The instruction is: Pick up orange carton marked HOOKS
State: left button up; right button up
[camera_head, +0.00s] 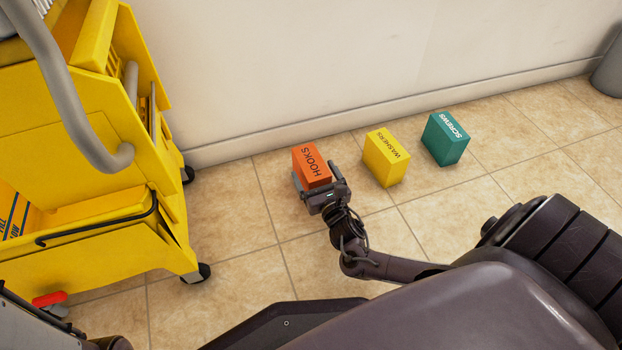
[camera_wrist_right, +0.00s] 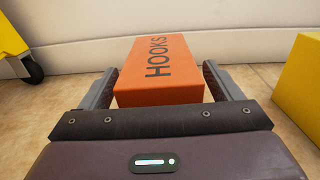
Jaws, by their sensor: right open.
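The orange carton marked HOOKS (camera_head: 311,165) stands on the tiled floor near the wall, left of the other two cartons. In the right wrist view the orange carton (camera_wrist_right: 160,72) lies between the two fingers, its lettering on top. My right gripper (camera_head: 318,186) is at the carton's near side, with its fingers open on either side of it. In the right wrist view the right gripper (camera_wrist_right: 158,95) shows a small gap by the left finger; contact on the right side is hard to tell. The carton's lower part is partly hidden by the gripper. My left gripper is not in view.
A yellow WASHERS carton (camera_head: 385,158) stands just right of the gripper, and a green SCREWS carton (camera_head: 446,139) farther right. A yellow mop wringer cart (camera_head: 85,215) on casters stands at left. The wall (camera_head: 300,60) is close behind the cartons. A grey bin (camera_head: 610,70) is at far right.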

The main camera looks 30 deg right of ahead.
jog(key=shift+w+d+f, duration=0.1)
jog(key=shift+w, duration=0.55)
jog(key=c, duration=1.2)
jog(key=shift+r, duration=0.25)
